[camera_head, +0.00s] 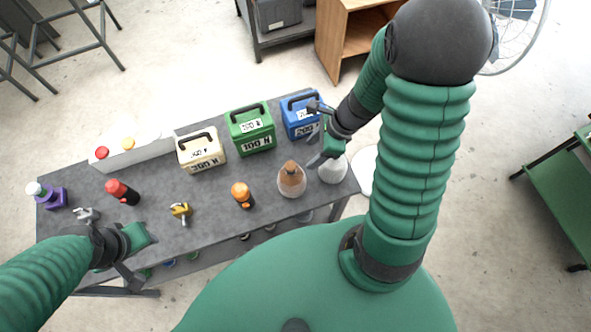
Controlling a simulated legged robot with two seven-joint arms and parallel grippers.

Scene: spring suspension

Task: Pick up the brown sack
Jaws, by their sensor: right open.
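The brown sack (291,181) stands upright on the grey table near its front right part, with a gathered top. My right gripper (316,134) is open and empty, up and to the right of the brown sack in the picture, near the blue container and a white sack (333,169). It appears apart from the brown sack. My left gripper (133,252) is at the table's front left edge, far from the sack. Whether its jaws are open or shut is unclear.
On the table (218,205) stand blue (300,117), green (251,129) and cream (201,150) handled containers at the back. An orange-topped bottle (243,195), a yellow item (181,211) and a red bottle (122,191) stand left of the sack.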

